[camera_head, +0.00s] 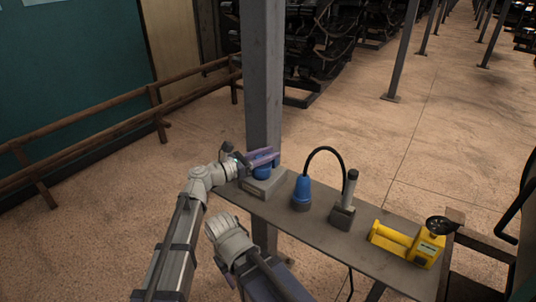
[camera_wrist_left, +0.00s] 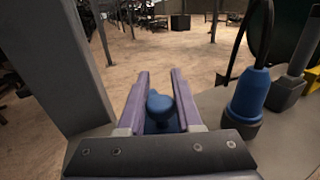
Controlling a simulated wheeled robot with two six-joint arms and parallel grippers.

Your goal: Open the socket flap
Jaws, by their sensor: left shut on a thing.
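A grey socket box (camera_head: 262,188) stands at the left end of the narrow grey table, close to the post. Its blue flap (camera_head: 262,173) is on top, partly hidden by my gripper. My left gripper (camera_head: 263,158) has purple fingers and reaches over the box. How far the flap is raised cannot be told. My right gripper does not show.
A blue plug (camera_head: 302,192) with a black cable stands right of the box. Beyond it are a grey block with an upright handle (camera_head: 344,212) and a yellow tool (camera_head: 408,243). A grey post (camera_head: 262,80) rises behind the box. Bare table (camera_head: 325,238) shows in front.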

